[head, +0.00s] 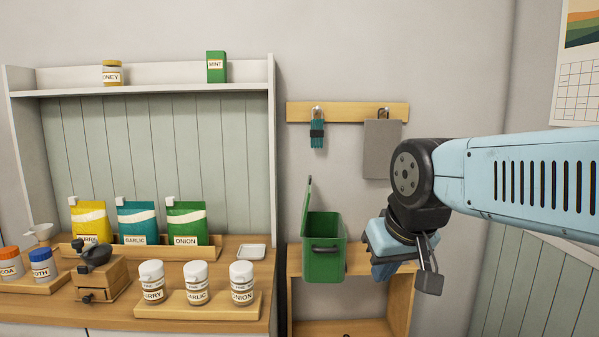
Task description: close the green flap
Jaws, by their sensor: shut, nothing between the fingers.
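A green bin (323,264) with a dark handle on its front stands on a small wooden shelf unit. Its green flap (308,208) stands up, nearly upright, along the bin's left edge, so the bin's top is open. My gripper (430,272) is just right of the bin, at about the height of its handle, and apart from the flap. Its fingers are shut and hold nothing. The bin's inside is mostly hidden from this angle.
Left of the bin, a counter holds seasoning jars (196,284), pouches (137,222), a grinder (98,268) and a small white dish (250,251). Above the bin, a teal item (317,134) and a grey cloth (381,148) hang from a wooden rail (348,112). The air directly above the bin is clear.

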